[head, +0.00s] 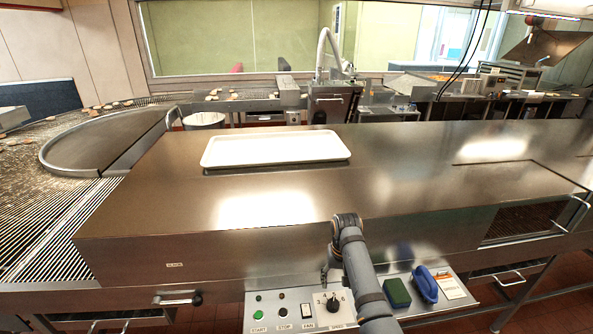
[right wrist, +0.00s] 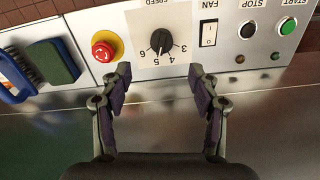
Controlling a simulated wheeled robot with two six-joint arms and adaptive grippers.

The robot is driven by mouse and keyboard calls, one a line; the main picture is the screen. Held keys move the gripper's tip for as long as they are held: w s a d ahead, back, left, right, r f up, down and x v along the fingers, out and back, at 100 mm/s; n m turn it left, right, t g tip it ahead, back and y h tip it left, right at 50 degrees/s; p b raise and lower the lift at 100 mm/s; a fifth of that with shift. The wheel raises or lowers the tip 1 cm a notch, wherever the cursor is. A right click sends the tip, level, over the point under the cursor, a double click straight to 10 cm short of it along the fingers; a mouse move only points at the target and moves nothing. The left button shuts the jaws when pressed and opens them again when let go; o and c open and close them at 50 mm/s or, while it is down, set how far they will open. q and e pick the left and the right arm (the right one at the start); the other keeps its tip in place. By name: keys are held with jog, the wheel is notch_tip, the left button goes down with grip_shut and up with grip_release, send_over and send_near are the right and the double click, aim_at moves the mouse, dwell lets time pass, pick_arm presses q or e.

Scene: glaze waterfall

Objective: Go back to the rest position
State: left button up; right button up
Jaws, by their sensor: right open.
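My right gripper (head: 328,272) is in front of the steel machine, pointing down over the control panel (head: 290,325). In the right wrist view my right gripper (right wrist: 160,75) is open, with nothing between its fingers. Beyond its fingertips is the speed dial (right wrist: 162,41), with a red stop button (right wrist: 103,46) on a yellow base to its left. The fan switch (right wrist: 208,34) is to the dial's right. My left gripper is not in view.
A white tray (head: 275,148) lies on the steel machine top (head: 400,165). A green block (head: 397,292), a blue-handled tool (head: 424,284) and a card (head: 450,286) are right of my right arm. The front-left machine top is clear.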

jog(key=s+d+f+t, duration=0.1)
jog(key=s+d+f, duration=0.2)
jog(key=s, duration=0.4)
jog(key=s+d+f+t, duration=0.1)
jog(key=s+d+f, duration=0.15)
jog(key=s, duration=0.45)
jog(key=s+d+r+n+t, duration=0.1)
jog(key=s+r, duration=0.2)
jog(key=s, duration=0.4)
jog(key=s+d+r+n+t, duration=0.1)
jog(key=s+r, duration=0.1)
jog(key=s, duration=0.4)
notch_tip(320, 180, down, 25)
jog(key=s+d+g+h+b, duration=0.1)
jog(key=s+d+g, duration=0.1)
jog(key=s+d+f+g, duration=0.1)
jog(key=s+f, duration=1.7)
jog(key=s, duration=0.1)
jog(key=shift+f+b, duration=0.2)
jog(key=shift+b, duration=0.2)
